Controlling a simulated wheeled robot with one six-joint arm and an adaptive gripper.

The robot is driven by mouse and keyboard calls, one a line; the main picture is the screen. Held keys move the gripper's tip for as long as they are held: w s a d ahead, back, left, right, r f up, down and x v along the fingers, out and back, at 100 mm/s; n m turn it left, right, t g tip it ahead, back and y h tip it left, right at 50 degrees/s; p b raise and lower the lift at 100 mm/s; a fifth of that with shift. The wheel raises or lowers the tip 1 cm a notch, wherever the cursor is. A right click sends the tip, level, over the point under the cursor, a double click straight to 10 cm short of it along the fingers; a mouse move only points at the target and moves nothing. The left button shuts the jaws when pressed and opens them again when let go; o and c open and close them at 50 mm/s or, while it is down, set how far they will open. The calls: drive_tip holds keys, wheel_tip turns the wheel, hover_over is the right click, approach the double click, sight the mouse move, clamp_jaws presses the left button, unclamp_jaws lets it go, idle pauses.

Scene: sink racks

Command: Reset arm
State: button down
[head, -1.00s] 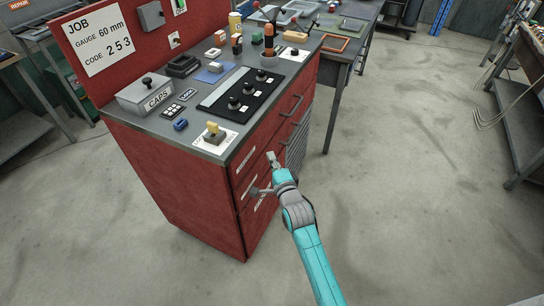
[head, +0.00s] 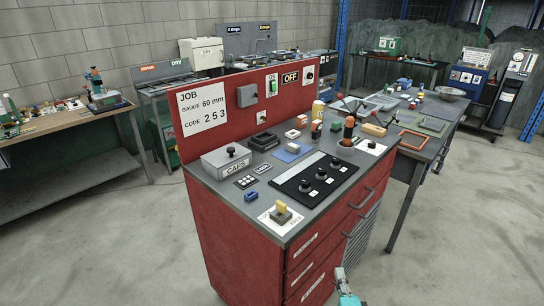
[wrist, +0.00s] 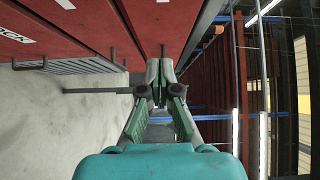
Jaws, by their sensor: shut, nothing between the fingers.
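My gripper (head: 341,274) shows only its tip at the bottom edge of the head view, in front of the red cabinet's drawers (head: 312,262). In the wrist view my gripper (wrist: 161,68) has its fingertips together, with nothing held between them. Red drawer fronts (wrist: 60,22) with dark bar handles fill the upper left of that view. Most of my arm is out of the head view.
The cabinet top (head: 232,192) carries a grey CAPS box (head: 226,161), a black panel with knobs (head: 316,181) and a yellow-topped switch (head: 281,212). A grey table (head: 414,143) adjoins on the right. Open concrete floor (head: 465,215) lies at right.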

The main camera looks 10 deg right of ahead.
drive_tip(key=s+a+f+n, duration=0.1)
drive_tip(key=s+a+n, duration=0.15)
drive_tip(key=s, duration=0.45)
drive_tip(key=s+a+f+n+g+y, duration=0.1)
drive_tip(key=s+f+n, duration=0.15)
drive_tip(key=s, duration=0.45)
drive_tip(key=s+a+f+n, duration=0.1)
drive_tip(key=s+n, duration=0.2)
drive_tip(key=s, duration=0.5)
drive_tip(key=s+a+r+n, duration=0.1)
drive_tip(key=s+r+n, duration=0.2)
drive_tip(key=s, duration=0.4)
drive_tip(key=s+r+n+g, duration=0.1)
drive_tip(key=s+r+n, duration=0.2)
drive_tip(key=s, duration=0.4)
drive_tip(key=s+a+r+n+g+y, duration=0.1)
drive_tip(key=s+r+n, duration=0.2)
drive_tip(key=s+n, duration=0.2)
drive_tip(key=shift+s+a, duration=0.3)
drive_tip(key=shift+s, duration=0.6)
drive_tip(key=shift+w+d+n, duration=0.1)
drive_tip(key=shift+n, duration=0.2)
